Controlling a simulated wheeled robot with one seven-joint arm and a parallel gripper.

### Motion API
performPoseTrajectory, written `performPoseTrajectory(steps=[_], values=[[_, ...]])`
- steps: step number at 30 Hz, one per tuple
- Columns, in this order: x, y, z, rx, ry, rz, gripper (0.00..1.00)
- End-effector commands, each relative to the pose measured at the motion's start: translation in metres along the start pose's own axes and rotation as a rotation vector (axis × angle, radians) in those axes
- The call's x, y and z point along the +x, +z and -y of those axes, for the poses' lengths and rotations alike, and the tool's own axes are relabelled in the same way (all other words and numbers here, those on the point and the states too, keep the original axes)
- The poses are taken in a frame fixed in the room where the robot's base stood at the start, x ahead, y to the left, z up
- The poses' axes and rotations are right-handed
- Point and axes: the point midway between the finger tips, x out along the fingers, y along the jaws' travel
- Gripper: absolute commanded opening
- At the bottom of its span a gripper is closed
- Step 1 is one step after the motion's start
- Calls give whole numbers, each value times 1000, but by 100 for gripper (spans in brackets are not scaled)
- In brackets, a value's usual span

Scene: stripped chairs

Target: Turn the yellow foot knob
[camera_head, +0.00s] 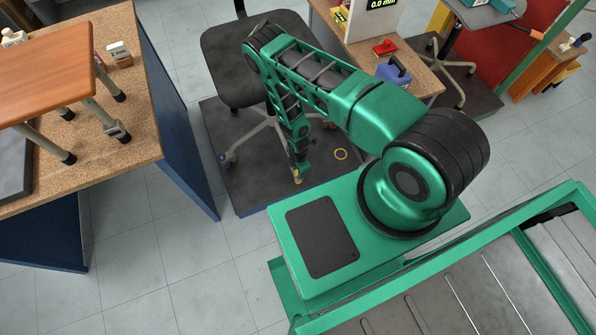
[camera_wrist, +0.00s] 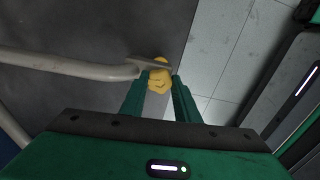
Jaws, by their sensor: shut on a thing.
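The yellow foot knob (camera_wrist: 159,85) sits between the two green fingers of my gripper (camera_wrist: 161,78) in the wrist view. The fingers are shut on it from both sides. A pale grey chair leg (camera_wrist: 75,67) runs in from the left and ends at the knob. In the head view my gripper (camera_head: 298,175) points down near the front edge of a dark mat, with the yellow knob (camera_head: 297,177) small at its tip. The dark chair (camera_head: 225,60) stands on the mat behind my arm, which hides part of its base.
A dark mat (camera_head: 245,185) lies under the chair, with a yellow ring (camera_head: 341,154) on it right of my gripper. A wooden table (camera_head: 425,80) with a red item (camera_head: 385,47) stands behind. Tiled floor lies between.

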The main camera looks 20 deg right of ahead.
Motion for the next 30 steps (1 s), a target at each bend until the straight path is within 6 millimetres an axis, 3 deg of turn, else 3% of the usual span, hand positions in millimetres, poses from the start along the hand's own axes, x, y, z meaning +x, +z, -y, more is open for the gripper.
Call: performPoseTrajectory(steps=[30], values=[[-1,-3,-3,968,2,-9,6]])
